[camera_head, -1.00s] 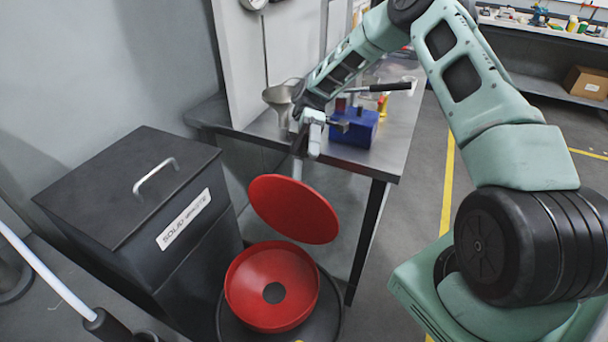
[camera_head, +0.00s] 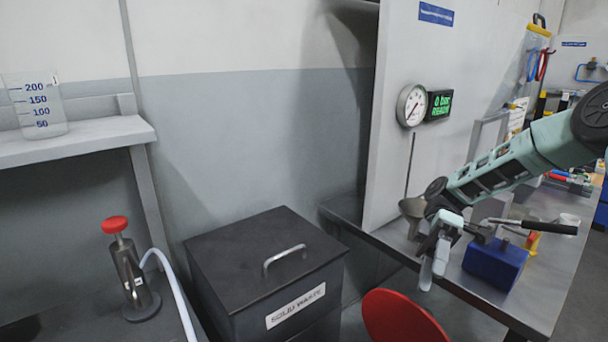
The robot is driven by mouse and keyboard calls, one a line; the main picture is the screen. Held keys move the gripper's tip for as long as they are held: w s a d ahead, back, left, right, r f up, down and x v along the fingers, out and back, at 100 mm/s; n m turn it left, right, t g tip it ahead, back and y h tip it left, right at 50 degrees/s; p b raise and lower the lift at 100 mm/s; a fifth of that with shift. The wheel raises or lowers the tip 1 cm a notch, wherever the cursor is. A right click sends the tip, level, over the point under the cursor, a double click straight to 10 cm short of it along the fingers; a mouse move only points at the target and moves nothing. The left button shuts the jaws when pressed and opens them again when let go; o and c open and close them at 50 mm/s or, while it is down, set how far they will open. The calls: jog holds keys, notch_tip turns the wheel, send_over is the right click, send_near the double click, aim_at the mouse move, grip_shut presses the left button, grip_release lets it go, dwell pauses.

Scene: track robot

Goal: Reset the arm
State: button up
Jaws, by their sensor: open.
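My gripper (camera_head: 434,262) hangs at the end of my green arm (camera_head: 510,165), which reaches in from the right edge. It points down beside the front left edge of the metal workbench (camera_head: 545,300), above and right of a red round lid (camera_head: 395,318). The jaws are open and I see nothing held between them. The far finger is partly hidden by the near one. A blue block-like device (camera_head: 495,264) with a black handle (camera_head: 540,227) stands on the bench just right of my gripper. A grey funnel (camera_head: 413,208) is behind my gripper.
A black solid waste bin (camera_head: 245,255) with a lid handle stands left of the bench. A red-topped pump (camera_head: 130,270) with a white hose is farther left. A beaker (camera_head: 35,105) stands on a shelf. A gauge (camera_head: 411,105) and green display (camera_head: 440,105) are on the panel.

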jog(key=s+a+r+m+t+h, duration=0.1)
jog(key=s+a+m+t+h, duration=0.2)
jog(key=s+a+t, duration=0.3)
jog(key=s+a+r+m+t+h, duration=0.1)
jog(key=s+a+m+t+h, duration=0.2)
jog(key=s, duration=1.1)
jog(key=shift+s+a+r+m+t+h, duration=0.35)
jog(key=shift+a+t+h, duration=0.35)
jog(key=shift+a+t, duration=1)
jog(key=shift+w, duration=0.1)
jog(key=shift+c, duration=0.4)
